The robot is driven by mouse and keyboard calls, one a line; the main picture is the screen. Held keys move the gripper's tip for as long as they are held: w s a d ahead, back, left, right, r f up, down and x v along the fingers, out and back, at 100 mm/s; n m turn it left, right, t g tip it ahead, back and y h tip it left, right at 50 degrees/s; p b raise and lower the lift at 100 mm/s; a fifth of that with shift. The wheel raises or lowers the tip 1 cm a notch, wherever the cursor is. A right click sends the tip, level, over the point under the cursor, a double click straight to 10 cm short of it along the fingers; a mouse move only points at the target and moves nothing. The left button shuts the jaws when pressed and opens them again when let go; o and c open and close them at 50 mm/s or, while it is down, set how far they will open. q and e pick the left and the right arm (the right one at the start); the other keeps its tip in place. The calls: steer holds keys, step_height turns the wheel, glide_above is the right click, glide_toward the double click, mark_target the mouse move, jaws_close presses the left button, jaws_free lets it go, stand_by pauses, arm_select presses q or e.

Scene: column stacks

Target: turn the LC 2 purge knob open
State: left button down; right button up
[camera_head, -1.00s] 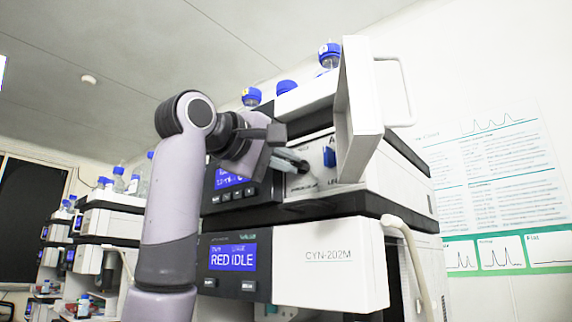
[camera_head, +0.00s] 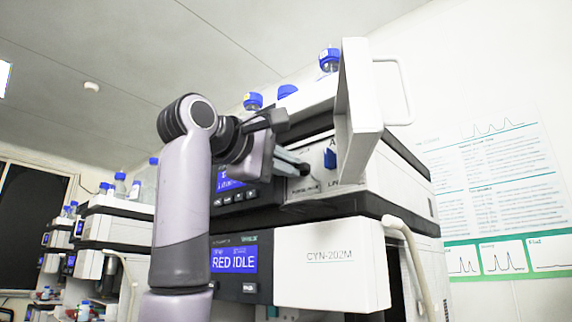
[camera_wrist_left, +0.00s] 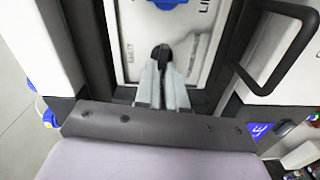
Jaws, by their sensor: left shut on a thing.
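A small black knob (camera_head: 305,170) sits on the white front panel of the upper instrument module (camera_head: 318,180), behind its open door. The knob also shows in the left wrist view (camera_wrist_left: 161,52), at the tips of the grey fingers. My left gripper (camera_head: 302,168) is shut on this black knob, its fingers reaching in from the left. In the left wrist view the gripper (camera_wrist_left: 162,68) points straight at the panel, and the fingers partly cover the knob. Small lettering near the knob is too blurred to read. My right gripper is out of view.
A blue knob (camera_head: 330,157) sits right of the black one. The white door (camera_head: 358,110) with a loop handle stands open to the right. Blue-capped bottles (camera_head: 329,60) stand on top.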

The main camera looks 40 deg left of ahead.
arm_select(q)
steer(key=c, duration=1.2)
jaws_free()
steer(key=s, duration=0.2)
steer(key=s+b, duration=0.1)
steer(key=s, duration=0.1)
steer(key=s+b, duration=0.1)
steer(key=s, duration=0.2)
steer(key=shift+s+a, duration=0.1)
steer(key=shift+a, duration=0.25)
